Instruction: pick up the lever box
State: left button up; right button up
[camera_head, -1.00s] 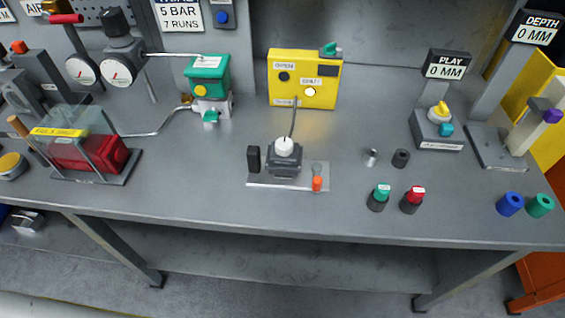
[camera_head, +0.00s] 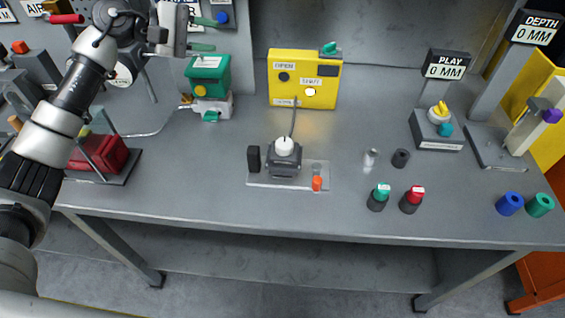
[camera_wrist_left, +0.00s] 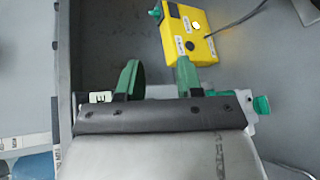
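Which box is the lever box is not marked by name. A green box (camera_head: 208,78) on a white valve body, with a small green handle in front, stands at the back left of the bench. A yellow box (camera_head: 303,90) with labels and a green lever on top (camera_head: 329,48) stands to its right. My left gripper (camera_head: 208,34) is open and empty, above and behind the green box. In the left wrist view its green fingers (camera_wrist_left: 158,76) are apart, with the yellow box (camera_wrist_left: 188,36) beyond them. The white body (camera_wrist_left: 240,98) is partly hidden behind the gripper. My right gripper is not in view.
A small plate with a dark block and white knob (camera_head: 284,146) sits mid-bench, cabled to the yellow box. Green-topped (camera_head: 379,197) and red-topped (camera_head: 412,199) cylinders stand near the front edge. Gauges and a red block (camera_head: 100,155) are at left, partly behind my arm.

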pick_arm(q)
jog(key=s+d+f+m+g+y, duration=0.5)
jog(key=d+f, duration=0.1)
jog(key=d, duration=0.2)
jog(key=m+g+y, duration=0.1)
jog(key=m+y, duration=0.4)
jog(key=y, duration=0.2)
send_over(253, 148)
notch_tip(253, 148, down, 5)
jog(key=shift+y, duration=0.3)
jog(key=f, duration=0.6)
jog(key=shift+s+a+f, duration=0.1)
jog(key=shift+s, duration=0.2)
jog(key=f, duration=0.5)
jog(key=shift+w+f, duration=0.3)
jog(key=shift+f, duration=0.05)
jog(key=shift+r, duration=0.1)
grip_shut()
